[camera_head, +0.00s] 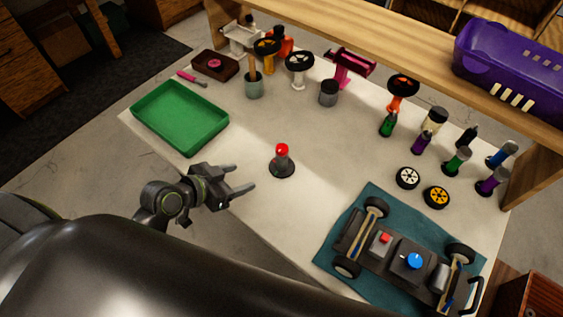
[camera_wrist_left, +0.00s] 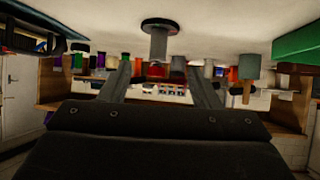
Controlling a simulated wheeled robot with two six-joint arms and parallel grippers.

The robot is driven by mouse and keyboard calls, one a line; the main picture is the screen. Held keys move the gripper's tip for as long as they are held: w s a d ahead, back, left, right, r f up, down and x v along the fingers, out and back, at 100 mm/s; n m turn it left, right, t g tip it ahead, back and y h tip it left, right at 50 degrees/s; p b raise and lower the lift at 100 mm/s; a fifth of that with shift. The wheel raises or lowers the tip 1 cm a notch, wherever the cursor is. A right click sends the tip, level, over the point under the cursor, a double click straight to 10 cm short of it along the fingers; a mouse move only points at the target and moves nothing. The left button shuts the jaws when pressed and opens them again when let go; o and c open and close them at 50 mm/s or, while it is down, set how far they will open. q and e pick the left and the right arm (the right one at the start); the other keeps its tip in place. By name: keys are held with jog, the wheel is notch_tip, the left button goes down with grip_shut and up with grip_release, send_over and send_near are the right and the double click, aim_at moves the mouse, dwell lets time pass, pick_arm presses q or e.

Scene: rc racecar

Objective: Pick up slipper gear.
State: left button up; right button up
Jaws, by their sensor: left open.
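A small red part (camera_head: 282,149), which may be the slipper gear, sits on top of a short grey post with a round black base (camera_head: 282,171) in the middle of the table. In the left wrist view the scene is upside down, and the red part (camera_wrist_left: 156,71) appears between my finger tips, under the black base (camera_wrist_left: 159,25). My left gripper (camera_head: 244,177) is open and empty, to the left of the post and apart from it, with its fingers pointing toward it. My right gripper is not in view.
A green tray (camera_head: 180,118) lies at the left. An RC car chassis (camera_head: 405,262) with a blue gear and a red part lies on a teal mat (camera_head: 334,254) at the right. Two loose wheels (camera_head: 408,178), several bottles and stands line the back. The table around the post is clear.

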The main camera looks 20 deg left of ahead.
aim_at(278, 159)
pick_arm(q)
jog(key=shift+m+t+h, duration=0.3)
jog(key=shift+h, duration=0.1)
jog(key=x, duration=0.4)
jog(key=r+p+x, duration=0.1)
jog(key=x, duration=0.3)
jog(key=w+r+x, duration=0.1)
jog(key=x, duration=0.3)
jog(key=shift+d+p, duration=0.35)
jog(key=shift+d, duration=0.05)
jog(key=shift+w+d+f, duration=0.15)
jog(key=shift+w, duration=0.25)
jog(key=shift+p+x, duration=0.55)
jog(key=shift+x, duration=1.65)
jog(key=shift+w, duration=0.1)
jog(key=c, duration=1.1)
